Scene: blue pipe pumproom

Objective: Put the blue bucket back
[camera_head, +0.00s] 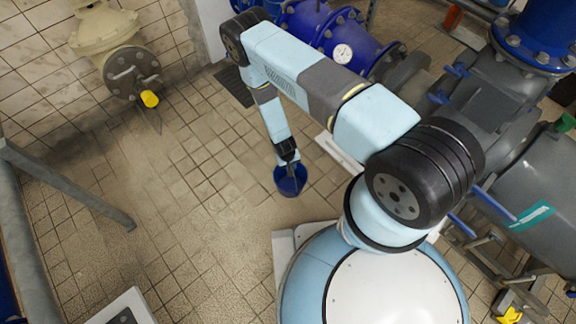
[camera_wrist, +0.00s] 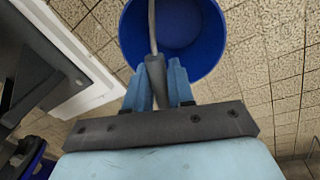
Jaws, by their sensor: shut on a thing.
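The blue bucket (camera_head: 290,181) hangs or stands below my gripper, over the tiled floor in the middle of the head view. My gripper (camera_head: 288,160) points down at it. In the wrist view the bucket (camera_wrist: 185,35) is open-topped and looks empty, with its grey handle running up between the fingers. My gripper (camera_wrist: 158,78) is shut on that handle. The head view does not clearly show whether the bucket's base touches the floor.
Large blue pipes (camera_head: 325,35) and grey pump bodies (camera_head: 480,105) fill the right side. A cream valve with a yellow knob (camera_head: 149,99) is on the tiled wall at upper left. A grey metal frame (camera_head: 75,185) stands at left. The tiled floor (camera_head: 180,200) left of the bucket is clear.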

